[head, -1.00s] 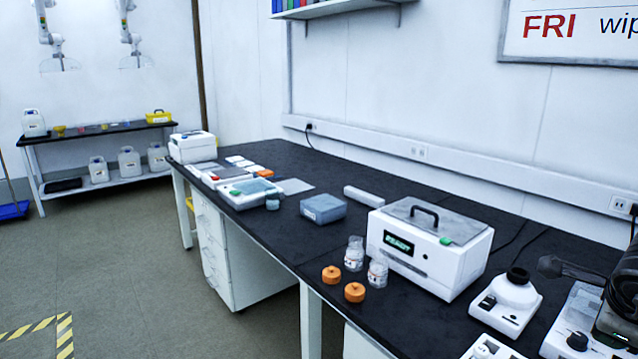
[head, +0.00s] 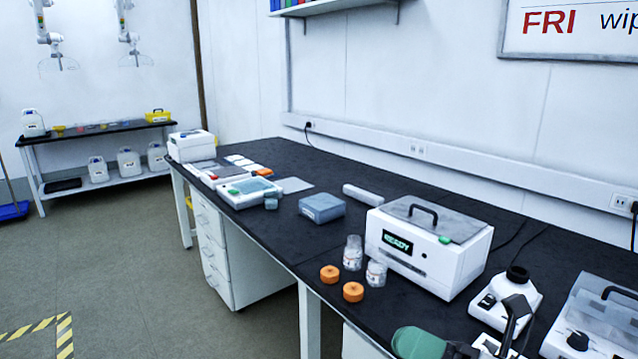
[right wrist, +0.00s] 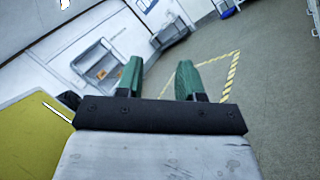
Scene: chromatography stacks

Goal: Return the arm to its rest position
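My right gripper (head: 420,343) shows at the bottom of the head view, in front of the bench's near edge, with a green finger and a dark link behind it. In the right wrist view its two green fingers (right wrist: 159,80) stand apart with nothing between them. Beyond them are the floor and a yellow-black marking. My left gripper is not in view.
The black bench (head: 370,190) carries a white READY box (head: 395,265), clear jars (head: 353,253), orange lids (head: 330,273) and a white instrument (head: 505,300). Another lidded device (head: 590,320) stands at right. Open floor (head: 130,270) lies left of the bench.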

